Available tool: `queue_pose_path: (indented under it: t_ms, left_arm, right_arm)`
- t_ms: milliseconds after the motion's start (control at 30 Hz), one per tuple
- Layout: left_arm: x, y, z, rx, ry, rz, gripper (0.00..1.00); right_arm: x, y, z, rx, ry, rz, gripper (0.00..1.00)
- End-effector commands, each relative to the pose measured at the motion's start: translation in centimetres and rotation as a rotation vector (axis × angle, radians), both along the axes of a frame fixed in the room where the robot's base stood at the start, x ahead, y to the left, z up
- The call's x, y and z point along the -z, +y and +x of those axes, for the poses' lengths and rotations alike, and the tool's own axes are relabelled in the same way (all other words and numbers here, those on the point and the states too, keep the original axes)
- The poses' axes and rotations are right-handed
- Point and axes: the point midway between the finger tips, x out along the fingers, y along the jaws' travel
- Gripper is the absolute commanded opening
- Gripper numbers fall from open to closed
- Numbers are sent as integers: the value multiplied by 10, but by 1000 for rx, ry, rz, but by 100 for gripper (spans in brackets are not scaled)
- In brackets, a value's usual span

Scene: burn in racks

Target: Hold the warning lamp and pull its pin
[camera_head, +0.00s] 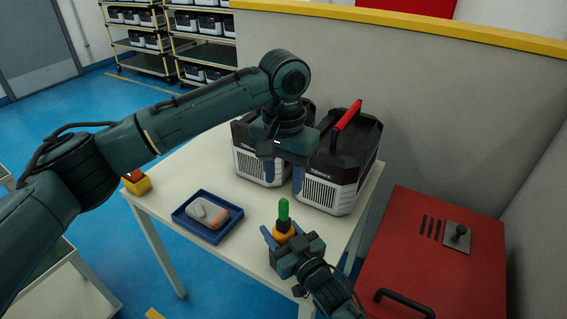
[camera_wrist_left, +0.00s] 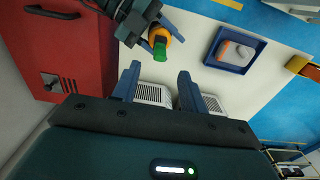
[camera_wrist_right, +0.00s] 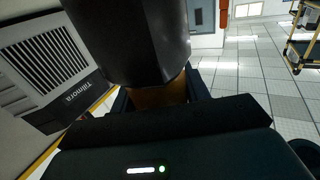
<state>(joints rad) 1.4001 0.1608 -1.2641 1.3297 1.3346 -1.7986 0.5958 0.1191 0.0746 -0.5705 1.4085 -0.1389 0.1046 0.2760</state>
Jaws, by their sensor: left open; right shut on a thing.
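The warning lamp has an orange body (camera_head: 281,237), a dark collar (camera_head: 283,225) and an upright green piece (camera_head: 283,208) on top. I cannot tell whether the green piece is the pin. My right gripper (camera_head: 288,243) is shut on the orange body at the table's front edge. In the right wrist view the dark part (camera_wrist_right: 130,40) looms large above the orange part (camera_wrist_right: 160,95). My left gripper (camera_head: 283,177) is open and empty, pointing down, behind and above the lamp. In the left wrist view the green piece (camera_wrist_left: 159,55) lies just beyond its fingertips (camera_wrist_left: 160,72), apart from them.
Two dark-and-white cased units (camera_head: 340,165) (camera_head: 247,160) stand behind on the white table (camera_head: 165,197), one with a red handle. A blue tray (camera_head: 185,219) holds a grey-orange item (camera_head: 208,212). A red cabinet (camera_head: 430,260) stands at right, before a grey partition (camera_head: 430,100).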

Motion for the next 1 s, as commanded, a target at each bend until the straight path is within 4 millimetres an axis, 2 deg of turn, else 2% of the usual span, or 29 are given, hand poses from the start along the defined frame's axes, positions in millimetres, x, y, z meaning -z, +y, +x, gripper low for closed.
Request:
queue_pose_path:
  t_ms: [200, 433, 600, 900, 1000]
  left_arm:
    - [44, 0, 0, 2, 1, 2, 43]
    - [78, 0, 0, 3, 1, -1, 43]
    - [90, 0, 0, 3, 0, -1, 43]
    - [92, 0, 0, 3, -1, -2, 43]
    - [92, 0, 0, 3, -1, -2, 36]
  right_arm:
    - [1, 0, 0, 0, 1, 0, 18]
    - [1, 0, 0, 0, 1, 0, 18]
    - [1, 0, 0, 0, 1, 0, 18]
    - [1, 0, 0, 0, 1, 0, 18]
    - [1, 0, 0, 0, 1, 0, 18]
